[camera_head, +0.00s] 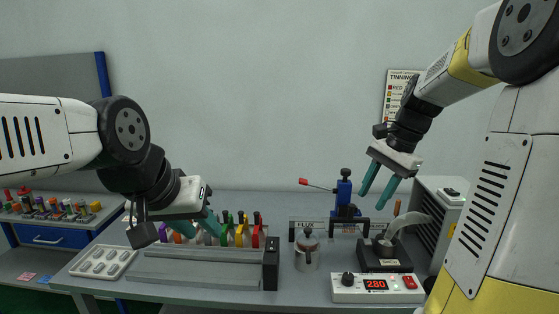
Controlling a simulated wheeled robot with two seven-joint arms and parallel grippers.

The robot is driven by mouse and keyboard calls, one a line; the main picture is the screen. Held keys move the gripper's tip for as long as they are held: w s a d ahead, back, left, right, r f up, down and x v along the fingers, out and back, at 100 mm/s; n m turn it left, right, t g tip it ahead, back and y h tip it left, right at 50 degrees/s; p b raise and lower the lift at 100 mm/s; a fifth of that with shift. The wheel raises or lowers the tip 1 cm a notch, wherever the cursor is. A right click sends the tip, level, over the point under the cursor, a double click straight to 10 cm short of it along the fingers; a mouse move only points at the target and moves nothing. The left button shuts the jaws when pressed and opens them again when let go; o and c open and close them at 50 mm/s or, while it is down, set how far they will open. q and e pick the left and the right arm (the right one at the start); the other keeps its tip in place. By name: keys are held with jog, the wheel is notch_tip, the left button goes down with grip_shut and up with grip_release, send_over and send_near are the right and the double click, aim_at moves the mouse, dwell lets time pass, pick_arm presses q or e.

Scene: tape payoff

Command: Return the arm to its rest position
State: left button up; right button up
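My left gripper (201,227) is at the left, above the back of the grey rack on the bench. Its two teal fingers point down and to the right and appear apart, with nothing seen between them. Its wrist and the arm partly hide the rack. My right gripper (376,191) is raised at the right, in the air above the bench. Its teal fingers are spread, point down and to the left, and hold nothing. It is apart from the blue stand (344,192) and the black-based device (384,262) below it.
The grey rack (200,270) has several coloured-handled tools behind it. A white tray (103,262) lies left of it. A metal pot (307,252), a control box reading 280 (377,287) and a grey cabinet (431,220) stand rightward. A side bench with coloured items (52,239) is far left.

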jog(key=s+a+r+n+t, duration=0.1)
jog(key=s+a+n, duration=0.3)
jog(key=s, duration=0.4)
jog(key=s+a+n+t+h, duration=0.1)
jog(key=s+a+n+t, duration=0.3)
jog(key=s+n, duration=0.3)
jog(key=shift+s+a+r, duration=0.3)
jog(key=shift+s+r, duration=0.1)
jog(key=shift+s, duration=0.25)
